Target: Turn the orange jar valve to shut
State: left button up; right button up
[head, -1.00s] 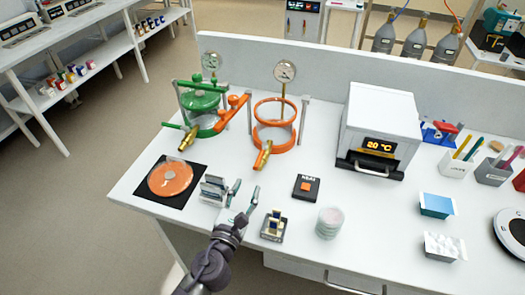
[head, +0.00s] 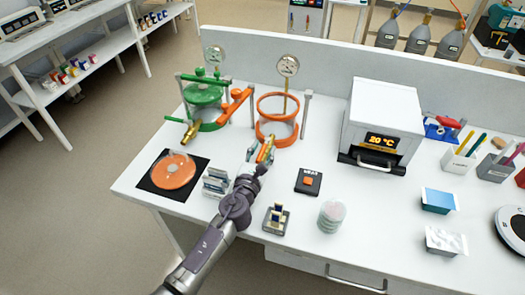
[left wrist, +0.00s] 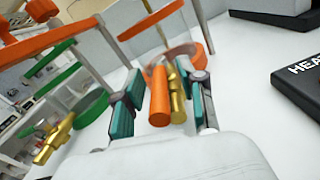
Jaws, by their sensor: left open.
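The orange jar (head: 276,133) stands near the back panel, with orange rings and a gauge behind it. Its brass valve (head: 269,146) points toward the front. In the left wrist view, the orange valve handle (left wrist: 158,97) lies alongside the brass valve body (left wrist: 178,96), roughly in line with it. My left gripper (head: 259,154) is at the valve. In the left wrist view its teal-padded fingers (left wrist: 162,108) are open, one on each side of handle and valve body, with visible gaps. In the head view the gripper partly covers the valve. My right gripper is not in view.
A black heat pad (head: 309,180) and an oven (head: 383,120) are to the right. A metal rack (head: 215,182) sits near my forearm.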

pick_arm(q)
grip_shut()
jog(key=shift+w+a+m+g+h, duration=0.1)
jog(key=shift+a+m+g+h, duration=0.15)
jog(key=shift+m+h, duration=0.25)
jog(key=shift+a+m+g+h, duration=0.1)
jog(key=shift+m+g+h, duration=0.2)
jog(key=shift+h, duration=0.3)
grip_release()
jog(key=shift+d, duration=0.1)
